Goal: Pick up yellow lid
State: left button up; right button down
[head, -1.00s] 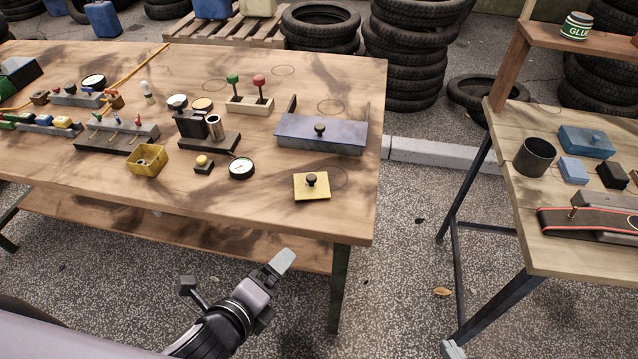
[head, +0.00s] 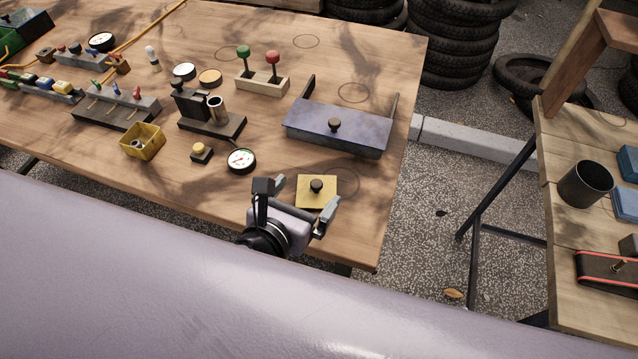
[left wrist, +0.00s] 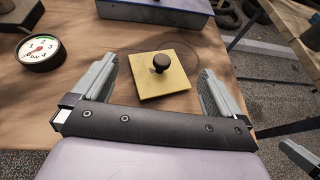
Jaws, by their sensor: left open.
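The yellow lid (head: 309,194) is a flat square plate with a round black knob (head: 317,186) in its middle. It lies on the wooden table near the front right corner. My left gripper (head: 303,193) is open and empty at the near side of the lid. In the left wrist view the lid (left wrist: 150,80) shows ahead, between the lines of the two open fingers (left wrist: 155,78), which appear apart from it. My right gripper is not clearly seen; a grey finger-like part shows at the lower right edge of the left wrist view.
A purple-grey lidded box (head: 340,128) stands behind the lid. The table's right edge is close. A second table (head: 550,255) stands at right.

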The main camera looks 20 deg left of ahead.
aim_at(311, 186)
pick_arm(q)
jog(key=shift+x, duration=2.65)
jog(key=shift+a, duration=0.2)
jog(key=shift+s+f, duration=0.15)
grip_shut()
